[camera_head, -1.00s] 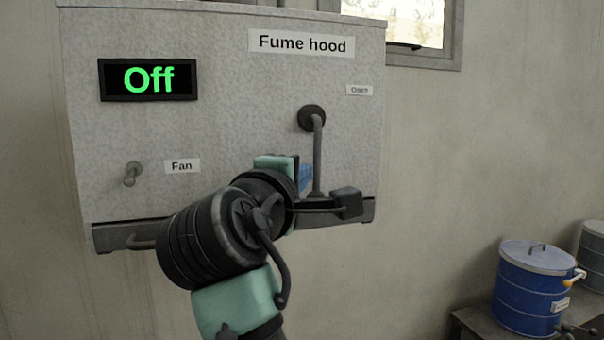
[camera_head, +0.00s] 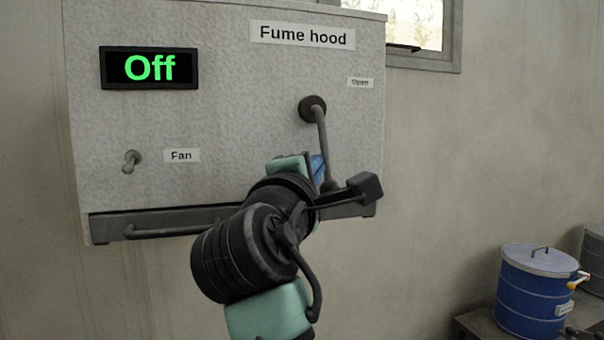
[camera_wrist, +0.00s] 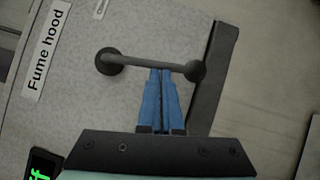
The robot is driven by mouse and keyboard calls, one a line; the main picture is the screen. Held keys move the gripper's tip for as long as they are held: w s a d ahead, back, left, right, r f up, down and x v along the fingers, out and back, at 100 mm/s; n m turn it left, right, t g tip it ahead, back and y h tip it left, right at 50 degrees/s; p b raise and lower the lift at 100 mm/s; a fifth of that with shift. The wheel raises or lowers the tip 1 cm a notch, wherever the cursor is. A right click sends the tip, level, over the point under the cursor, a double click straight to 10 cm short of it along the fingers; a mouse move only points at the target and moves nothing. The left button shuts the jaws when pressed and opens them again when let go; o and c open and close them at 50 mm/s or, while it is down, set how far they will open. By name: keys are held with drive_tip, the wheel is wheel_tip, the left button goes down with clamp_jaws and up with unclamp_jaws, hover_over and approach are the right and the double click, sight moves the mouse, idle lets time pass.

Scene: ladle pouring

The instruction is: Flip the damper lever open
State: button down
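The damper lever (camera_head: 321,140) is a dark grey rod on a round pivot on the fume hood's front. It hangs down from the pivot with its knob end slightly to the right. The "Open" label (camera_head: 360,83) is up and right of the pivot. My gripper (camera_head: 318,168) has blue fingers at the left side of the rod's lower part. In the wrist view the lever (camera_wrist: 150,61) crosses just beyond the fingertips (camera_wrist: 161,72), which are together and seem to touch its side. The rod is not between them. My wrist hides part of the fingers in the head view.
The fume hood (camera_head: 225,100) has a display (camera_head: 149,68) reading "Off" and a fan switch (camera_head: 131,161) at left. A handle bar (camera_head: 180,231) runs along its lower edge. A blue bin (camera_head: 536,290) stands at the lower right, clear of the arm.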

drive_tip(key=shift+w+d+r+n+t+y+b, duration=0.45)
drive_tip(key=shift+d+n+t+y+b, duration=0.25)
drive_tip(key=shift+d+n, duration=0.8)
drive_tip(key=shift+w+d+r+n+t+y+b, duration=0.4)
drive_tip(key=shift+d+n+t+y, duration=0.45)
drive_tip(key=shift+n, duration=1.25)
drive_tip(key=shift+w+d+r+n+t+y+b, duration=0.3)
drive_tip(key=shift+d+r+n+t+y+b, duration=0.4)
drive_tip(key=shift+d+n, duration=0.85)
drive_tip(key=shift+a+f+n, duration=0.1)
drive_tip(key=shift+f+n, duration=0.05)
drive_tip(key=shift+n, duration=0.1)
